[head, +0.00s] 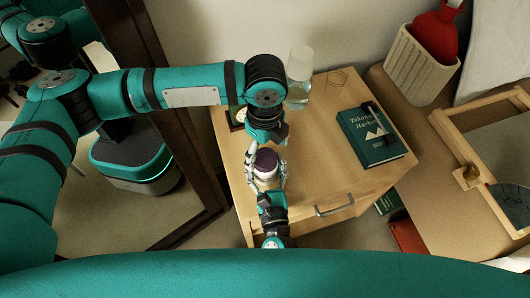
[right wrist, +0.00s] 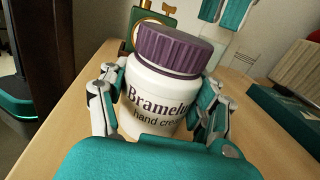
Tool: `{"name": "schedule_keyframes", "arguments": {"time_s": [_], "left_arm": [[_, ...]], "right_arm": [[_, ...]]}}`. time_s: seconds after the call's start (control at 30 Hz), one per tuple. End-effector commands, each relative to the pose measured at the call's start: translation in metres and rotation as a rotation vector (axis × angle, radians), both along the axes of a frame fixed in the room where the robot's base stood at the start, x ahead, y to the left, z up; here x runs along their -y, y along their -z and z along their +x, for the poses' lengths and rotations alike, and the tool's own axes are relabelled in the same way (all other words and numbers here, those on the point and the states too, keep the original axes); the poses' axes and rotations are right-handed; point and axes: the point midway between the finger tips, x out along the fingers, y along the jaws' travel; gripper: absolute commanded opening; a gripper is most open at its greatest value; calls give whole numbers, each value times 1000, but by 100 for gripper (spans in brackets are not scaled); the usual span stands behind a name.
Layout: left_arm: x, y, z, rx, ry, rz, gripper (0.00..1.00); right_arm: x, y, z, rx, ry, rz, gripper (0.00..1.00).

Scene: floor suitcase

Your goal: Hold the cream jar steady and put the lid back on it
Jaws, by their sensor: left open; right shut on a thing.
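The white cream jar (right wrist: 158,97), with dark lettering, stands upright or slightly tilted at the near left part of the wooden cabinet top. The purple ribbed lid (right wrist: 170,48) sits on the jar's mouth; I cannot tell whether it is screwed tight. The lid also shows in the head view (head: 265,160). My right gripper (head: 267,182) is shut on the jar's body, one finger on each side. My left gripper (head: 265,143) is open just beyond and above the lid, apart from it in the right wrist view (right wrist: 228,10).
A glass bottle (head: 299,78) stands behind on the cabinet top (head: 310,150). A green book (head: 368,140) with a dark pen lies to the right. A drawer handle (head: 334,206) sticks out in front.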

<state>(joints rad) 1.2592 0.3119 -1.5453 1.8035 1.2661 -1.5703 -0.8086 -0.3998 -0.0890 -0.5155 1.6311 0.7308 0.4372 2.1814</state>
Motion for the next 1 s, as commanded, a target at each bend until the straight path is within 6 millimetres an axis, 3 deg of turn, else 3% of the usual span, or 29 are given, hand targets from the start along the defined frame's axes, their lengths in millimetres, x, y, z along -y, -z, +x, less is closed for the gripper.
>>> {"name": "schedule_keyframes", "arguments": {"time_s": [0.2, 0.4, 0.83, 0.87, 1.0], "left_arm": [[1, -49, 1, 3, 1, -3, 80], [0, -79, 1, 1, 1, -1, 80], [0, -90, 0, -1, 1, 1, 80], [0, -89, 0, -1, 1, 1, 80], [0, -89, 0, 0, 1, 0, 80]], "right_arm": [[0, 0, 0, -1, 0, 0, 0], [0, 0, 0, -1, 0, 0, 0], [0, 0, 0, 0, 0, 0, 0], [0, 0, 0, 0, 0, 0, 67], [0, 0, 0, 0, 0, 0, 85]]}}
